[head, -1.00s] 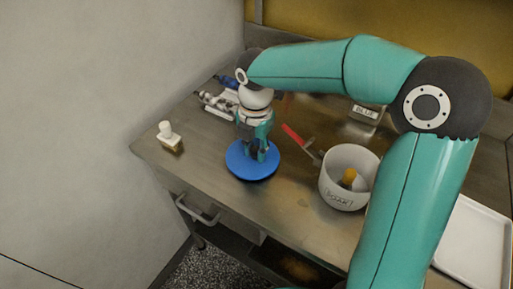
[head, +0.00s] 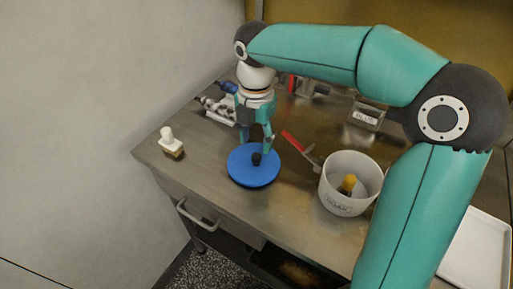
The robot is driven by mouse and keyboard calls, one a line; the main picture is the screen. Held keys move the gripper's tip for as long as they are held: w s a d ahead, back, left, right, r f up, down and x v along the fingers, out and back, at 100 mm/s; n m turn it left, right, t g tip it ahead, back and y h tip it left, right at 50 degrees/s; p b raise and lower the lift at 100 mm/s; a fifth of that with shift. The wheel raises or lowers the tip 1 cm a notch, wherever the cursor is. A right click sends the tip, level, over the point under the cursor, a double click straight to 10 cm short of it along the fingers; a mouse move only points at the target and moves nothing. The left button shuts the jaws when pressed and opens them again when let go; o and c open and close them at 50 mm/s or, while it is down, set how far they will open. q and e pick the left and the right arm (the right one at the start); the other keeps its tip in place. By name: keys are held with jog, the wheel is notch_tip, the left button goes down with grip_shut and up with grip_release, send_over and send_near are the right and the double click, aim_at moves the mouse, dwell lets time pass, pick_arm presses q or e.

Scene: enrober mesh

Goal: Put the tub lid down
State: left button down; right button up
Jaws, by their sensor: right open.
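The tub lid (head: 243,173) is a round blue disc with a small dark knob (head: 256,159) in its middle. It lies on the steel worktop in the head view, left of the white tub. My right gripper (head: 257,146) is above the lid, pointing down. Its fingers are open, apart on either side of and slightly above the knob, and it holds nothing. My left gripper is not in view.
A white tub (head: 340,200) with a yellow-topped thing inside stands right of the lid. A red-handled tool (head: 294,142) lies between them. A white-handled brush (head: 170,145) is at the left edge.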

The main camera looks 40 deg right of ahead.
aim_at(256, 155)
notch_tip(256, 155, up, 6)
jog(key=shift+f+p, duration=0.15)
jog(key=shift+p, duration=0.15)
dwell(0.4)
